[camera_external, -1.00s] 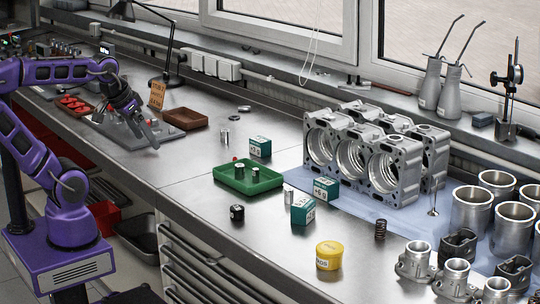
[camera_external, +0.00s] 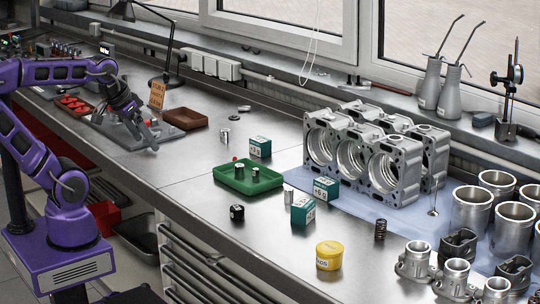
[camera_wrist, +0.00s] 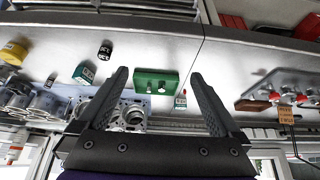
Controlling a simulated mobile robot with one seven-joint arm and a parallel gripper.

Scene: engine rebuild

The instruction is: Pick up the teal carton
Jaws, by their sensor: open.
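Three teal cartons with white labels stand on the steel bench. One teal carton (camera_external: 260,146) is behind the green tray, a second teal carton (camera_external: 326,187) is beside the engine block, and a third teal carton (camera_external: 303,209) is nearer the front edge. The wrist view shows a teal carton (camera_wrist: 84,74) left of my fingers and another (camera_wrist: 181,100) near the right finger. The frames do not show which carton is meant. My gripper (camera_external: 146,137) is open and empty, above the bench far left of the cartons; its spread fingers (camera_wrist: 159,74) show in the wrist view.
A green tray (camera_external: 230,182) holds small metal cylinders. A black can (camera_external: 237,213) and a yellow tub (camera_external: 329,256) stand near the front edge. The engine block (camera_external: 375,155) and several cylinder liners (camera_external: 470,212) fill the right. Bench between my gripper and the tray is mostly clear.

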